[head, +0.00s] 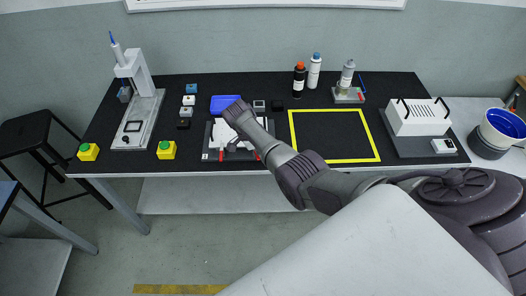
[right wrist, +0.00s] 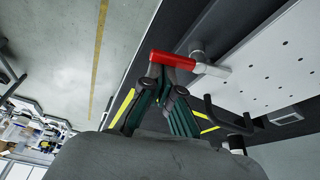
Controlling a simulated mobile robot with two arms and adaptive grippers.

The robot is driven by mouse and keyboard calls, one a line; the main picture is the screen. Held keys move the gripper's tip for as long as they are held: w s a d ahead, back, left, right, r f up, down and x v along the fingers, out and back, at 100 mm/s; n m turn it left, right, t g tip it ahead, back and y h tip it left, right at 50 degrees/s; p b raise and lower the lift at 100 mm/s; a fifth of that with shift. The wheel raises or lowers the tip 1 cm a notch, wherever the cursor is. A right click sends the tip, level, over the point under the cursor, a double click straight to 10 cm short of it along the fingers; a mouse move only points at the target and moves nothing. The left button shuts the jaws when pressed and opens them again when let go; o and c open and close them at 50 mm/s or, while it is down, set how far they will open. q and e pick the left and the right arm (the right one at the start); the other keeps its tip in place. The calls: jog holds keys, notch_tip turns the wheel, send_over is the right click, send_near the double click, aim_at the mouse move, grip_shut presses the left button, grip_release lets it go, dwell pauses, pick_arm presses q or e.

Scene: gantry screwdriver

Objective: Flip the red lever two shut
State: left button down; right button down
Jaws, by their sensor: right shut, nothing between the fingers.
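The clamp fixture (head: 207,152) is a dark plate near the table's front edge, with white parts on it. One red lever (head: 221,155) shows at its left front, and another red lever (head: 257,156) shows beside my right forearm. In the right wrist view a red lever (right wrist: 172,60) with a pale metal end lies across just beyond my right gripper (right wrist: 162,76). The fingers are shut and empty, with their tips at or very near the lever; contact cannot be told. In the head view my right wrist covers part of the fixture and hides the fingers. My left gripper is not in view.
A blue bin (head: 224,103) stands behind the fixture. A yellow-framed area (head: 333,135) lies to its right, empty. A yellow button box (head: 166,150) stands to its left. Bottles (head: 299,80) and a white box (head: 418,118) stand farther right.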

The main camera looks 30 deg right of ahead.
jog(key=shift+a+m, duration=0.3)
jog(key=shift+m, duration=0.4)
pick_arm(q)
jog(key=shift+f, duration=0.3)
pick_arm(e)
jog(key=shift+a+g, duration=0.15)
jog(key=shift+g, duration=0.15)
jog(key=shift+a, duration=0.1)
